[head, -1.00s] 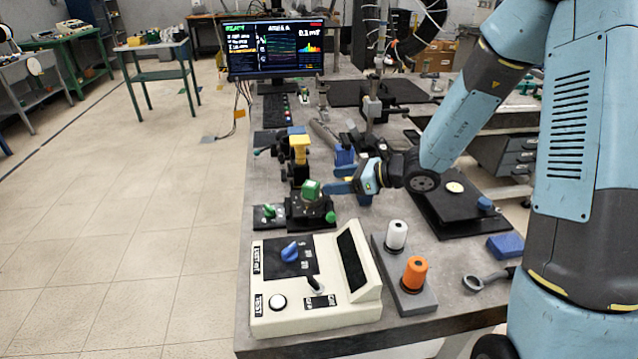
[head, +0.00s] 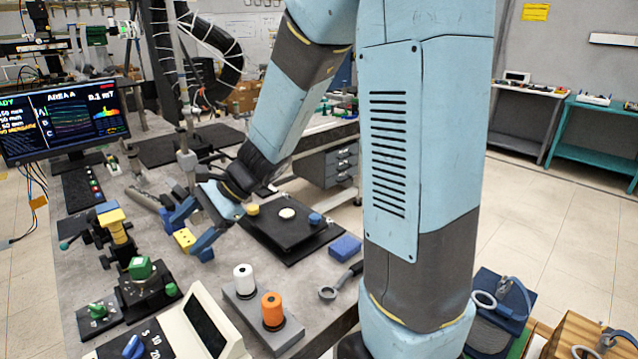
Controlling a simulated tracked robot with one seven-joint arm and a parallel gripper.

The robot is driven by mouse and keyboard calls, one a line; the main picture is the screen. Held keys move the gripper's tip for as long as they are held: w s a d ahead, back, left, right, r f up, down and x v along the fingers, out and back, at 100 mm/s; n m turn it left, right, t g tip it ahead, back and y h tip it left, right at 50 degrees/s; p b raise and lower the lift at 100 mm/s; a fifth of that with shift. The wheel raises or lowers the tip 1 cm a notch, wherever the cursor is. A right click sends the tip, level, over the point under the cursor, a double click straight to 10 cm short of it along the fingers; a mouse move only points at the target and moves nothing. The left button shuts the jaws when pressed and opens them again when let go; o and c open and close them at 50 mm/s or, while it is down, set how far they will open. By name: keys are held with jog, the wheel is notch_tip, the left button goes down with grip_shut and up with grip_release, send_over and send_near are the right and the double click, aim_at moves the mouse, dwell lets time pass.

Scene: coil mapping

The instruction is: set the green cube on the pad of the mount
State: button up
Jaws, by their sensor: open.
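The green cube (head: 140,267) sits on top of a low black mount (head: 147,294), left of centre in the head view. The pad under the cube is mostly hidden, so I cannot tell how squarely it rests. A small green knob (head: 171,289) is on the mount's right side. My gripper (head: 184,238) has its blue fingers spread apart. It is up and right of the cube, clear of it, and holds no cube. A yellow piece with dark dots shows between the fingers; I cannot tell if it is part of the gripper.
A black stand with a yellow top (head: 114,216) is behind the mount. White (head: 243,278) and orange (head: 272,308) spools stand on a grey base in front. A cream control box (head: 196,322) is near the front edge. A black plate (head: 290,238) lies to the right.

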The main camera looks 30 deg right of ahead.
jog(key=s+d+r+n+t+h, duration=0.2)
jog(key=s+d+r+n+h, duration=0.3)
jog(key=d, duration=0.5)
jog(key=s+d+r+n+t+h, duration=0.2)
jog(key=s+d+r+n+h, duration=0.3)
jog(key=s+d, duration=0.5)
notch_tip(320, 180, up, 2)
jog(key=shift+s+d+r+n+t, duration=0.25)
jog(key=shift+d+n+t, duration=0.1)
jog(key=shift+n, duration=0.55)
jog(key=shift+w, duration=0.15)
dwell(0.3)
jog(key=shift+c, duration=0.4)
